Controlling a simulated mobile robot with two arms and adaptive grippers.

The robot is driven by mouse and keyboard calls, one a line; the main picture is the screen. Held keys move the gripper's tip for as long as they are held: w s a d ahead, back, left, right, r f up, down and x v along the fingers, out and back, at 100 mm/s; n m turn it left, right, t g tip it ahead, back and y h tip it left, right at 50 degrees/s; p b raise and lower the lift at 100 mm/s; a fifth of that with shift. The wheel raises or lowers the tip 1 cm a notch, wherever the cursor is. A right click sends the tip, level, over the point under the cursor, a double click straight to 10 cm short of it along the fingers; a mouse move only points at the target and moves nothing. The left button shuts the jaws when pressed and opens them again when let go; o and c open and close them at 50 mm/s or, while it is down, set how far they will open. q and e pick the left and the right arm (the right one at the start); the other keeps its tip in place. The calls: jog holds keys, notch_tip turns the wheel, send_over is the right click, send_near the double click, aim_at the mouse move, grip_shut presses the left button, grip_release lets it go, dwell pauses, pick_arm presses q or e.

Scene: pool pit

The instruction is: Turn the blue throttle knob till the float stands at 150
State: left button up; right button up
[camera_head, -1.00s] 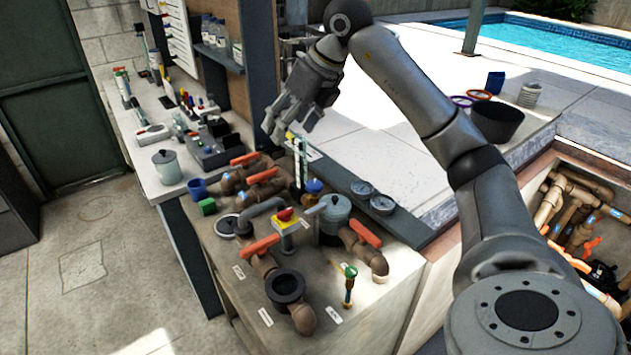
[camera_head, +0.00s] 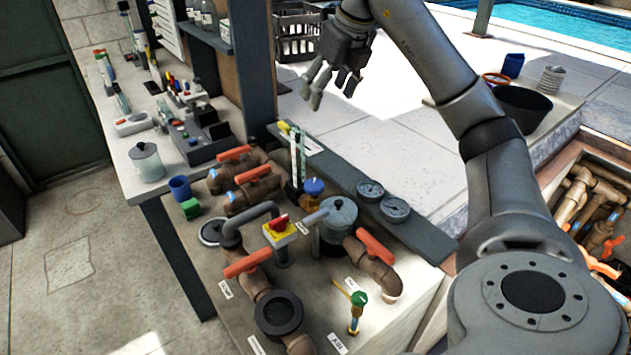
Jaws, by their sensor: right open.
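The blue throttle knob (camera_head: 314,187) sits beside the upright clear float tube (camera_head: 297,158) on the pipework bench. The float and the scale figures are too small to read. My right gripper (camera_head: 330,92) is open and empty, above and beyond the float tube, fingers pointing down, apart from the knob. My left gripper is out of view.
Orange-handled valves (camera_head: 375,246), a grey canister (camera_head: 338,213), a red-and-yellow switch (camera_head: 280,228) and two gauges (camera_head: 396,208) crowd the bench around the knob. A dark post (camera_head: 250,70) rises behind.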

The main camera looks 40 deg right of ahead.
notch_tip(320, 180, down, 5)
jog(key=b, duration=1.6)
send_near(315, 184)
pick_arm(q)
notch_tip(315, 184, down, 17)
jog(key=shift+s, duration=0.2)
pick_arm(e)
jog(key=x, duration=0.8)
jog(key=shift+w+f, duration=0.2)
jog(key=shift+f, duration=0.15)
jog(key=shift+c, duration=0.2)
